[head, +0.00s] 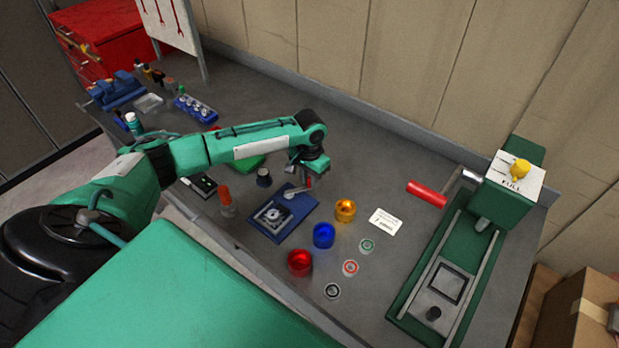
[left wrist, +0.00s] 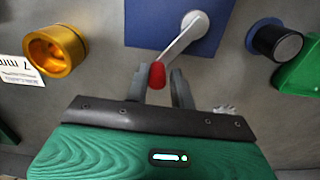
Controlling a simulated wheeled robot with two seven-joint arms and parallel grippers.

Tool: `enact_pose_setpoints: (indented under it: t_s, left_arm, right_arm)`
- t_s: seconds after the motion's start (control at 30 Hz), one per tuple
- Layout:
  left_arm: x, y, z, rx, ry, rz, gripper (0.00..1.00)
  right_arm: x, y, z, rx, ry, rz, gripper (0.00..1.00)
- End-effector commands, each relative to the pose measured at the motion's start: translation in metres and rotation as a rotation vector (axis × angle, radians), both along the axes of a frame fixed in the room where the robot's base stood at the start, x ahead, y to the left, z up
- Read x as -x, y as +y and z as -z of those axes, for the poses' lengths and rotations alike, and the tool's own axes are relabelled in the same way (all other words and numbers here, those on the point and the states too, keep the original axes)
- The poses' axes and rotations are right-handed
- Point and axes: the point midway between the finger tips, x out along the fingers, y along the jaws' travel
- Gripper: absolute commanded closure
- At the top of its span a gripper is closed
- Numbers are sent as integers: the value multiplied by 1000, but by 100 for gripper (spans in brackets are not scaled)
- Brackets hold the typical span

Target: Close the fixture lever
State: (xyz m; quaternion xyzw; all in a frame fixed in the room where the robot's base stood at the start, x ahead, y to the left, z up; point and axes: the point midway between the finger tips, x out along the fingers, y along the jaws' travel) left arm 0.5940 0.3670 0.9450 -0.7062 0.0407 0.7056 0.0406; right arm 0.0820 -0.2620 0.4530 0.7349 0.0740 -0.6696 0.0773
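The fixture is a blue plate (head: 264,229) with a grey metal clamp part on the bench. Its silver lever (left wrist: 180,40) runs from a round pivot on the blue plate (left wrist: 143,22) to a red knob (left wrist: 157,75) in the left wrist view. My left gripper (head: 304,182) is over the plate's far right side in the head view. In the left wrist view its two fingers (left wrist: 159,88) are apart, with the red knob between their tips, nearer the left finger. A gap shows beside the right finger. My right gripper is not in view.
Gold (head: 345,210), blue (head: 324,235) and red (head: 300,262) cups stand right of the fixture, with several small rings and a white label (head: 385,222). A dark knob-like cylinder (head: 264,177) and an orange-topped bottle (head: 226,200) stand left. A green press (head: 445,270) stands far right.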

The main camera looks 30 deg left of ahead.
Motion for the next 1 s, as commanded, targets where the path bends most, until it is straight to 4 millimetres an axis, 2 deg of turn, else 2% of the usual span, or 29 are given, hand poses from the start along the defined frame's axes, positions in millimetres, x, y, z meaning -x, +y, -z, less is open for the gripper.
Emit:
enact_pose_setpoints:
  t_s: [0.03,0.07,0.33,0.47,0.57,1.0]
  left_arm:
    - [-1,1,-1,-1,-2,-1,67]
    - [-1,1,-1,-1,-1,-1,61]
    - [0,0,0,-1,0,0,60]
    - [0,0,-7,0,-1,1,60]
    - [-1,1,-21,-1,-3,0,60]
    - [-1,1,-115,-1,-3,1,60]
  right_arm:
    - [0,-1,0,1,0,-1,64]
    - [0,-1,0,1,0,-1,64]
    - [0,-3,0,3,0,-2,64]
    - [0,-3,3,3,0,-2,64]
    - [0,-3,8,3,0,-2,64]
    - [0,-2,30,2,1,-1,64]
